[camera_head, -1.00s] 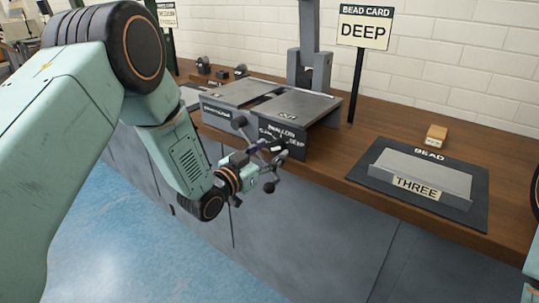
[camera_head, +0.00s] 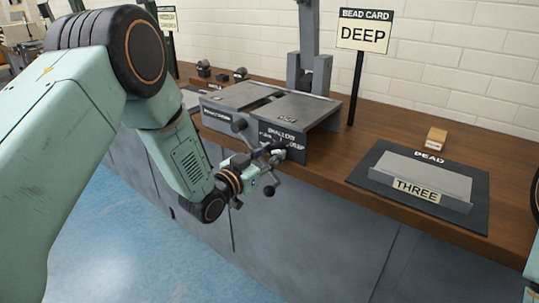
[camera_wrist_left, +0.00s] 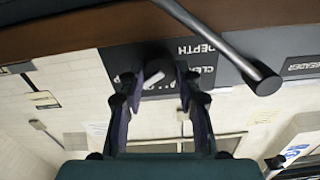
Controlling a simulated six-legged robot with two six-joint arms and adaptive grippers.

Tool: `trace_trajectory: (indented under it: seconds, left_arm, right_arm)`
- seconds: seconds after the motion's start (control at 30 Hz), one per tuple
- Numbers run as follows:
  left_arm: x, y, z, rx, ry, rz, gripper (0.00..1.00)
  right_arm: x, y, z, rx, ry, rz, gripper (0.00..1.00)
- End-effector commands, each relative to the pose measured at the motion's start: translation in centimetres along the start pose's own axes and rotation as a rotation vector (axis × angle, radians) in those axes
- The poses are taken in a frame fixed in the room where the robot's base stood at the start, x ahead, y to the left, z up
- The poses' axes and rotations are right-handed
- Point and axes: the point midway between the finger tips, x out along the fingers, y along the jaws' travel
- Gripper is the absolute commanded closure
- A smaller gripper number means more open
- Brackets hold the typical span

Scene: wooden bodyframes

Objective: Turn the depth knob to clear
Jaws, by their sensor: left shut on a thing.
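The depth knob (camera_wrist_left: 155,78) is a dark round knob with a white pointer line, in the left wrist view, which shows the panel upside down. It sits on the dark front panel (camera_wrist_left: 215,62) by the words DEPTH and CLEAR; other lettering is partly hidden. My left gripper (camera_wrist_left: 155,88) has a finger on each side of the knob and is shut on it. In the head view my left gripper (camera_head: 276,150) reaches the panel of the grey machine (camera_head: 300,105) and hides the knob. My right gripper is out of view.
A grey lever with a round end (camera_wrist_left: 265,85) sticks out beside the knob. A BEAD holder with a THREE label (camera_head: 417,190) and a small wooden block (camera_head: 437,135) are on the bench to the right.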

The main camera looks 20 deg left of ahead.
Motion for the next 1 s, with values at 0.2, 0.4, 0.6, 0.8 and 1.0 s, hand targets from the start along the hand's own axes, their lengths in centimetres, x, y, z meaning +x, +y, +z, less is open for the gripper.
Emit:
trace_trajectory:
  seconds: [0.2,0.4,0.6,0.8,1.0]
  left_arm:
    - [0.0,0.0,0.1,-0.025,-0.004,0.000,0.98]
    - [-0.1,0.0,0.1,-0.117,-0.005,0.000,0.98]
    - [-0.1,0.1,0.1,-0.281,-0.006,0.000,0.98]
    - [-0.1,0.0,0.1,-0.472,-0.005,0.000,0.98]
    - [-0.1,0.1,0.1,-0.662,-0.007,0.000,0.98]
  right_arm:
    - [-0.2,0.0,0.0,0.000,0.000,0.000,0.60]
    - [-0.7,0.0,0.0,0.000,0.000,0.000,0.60]
    - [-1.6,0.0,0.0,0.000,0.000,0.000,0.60]
    - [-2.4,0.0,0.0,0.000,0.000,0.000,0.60]
    - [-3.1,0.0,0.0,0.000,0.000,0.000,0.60]
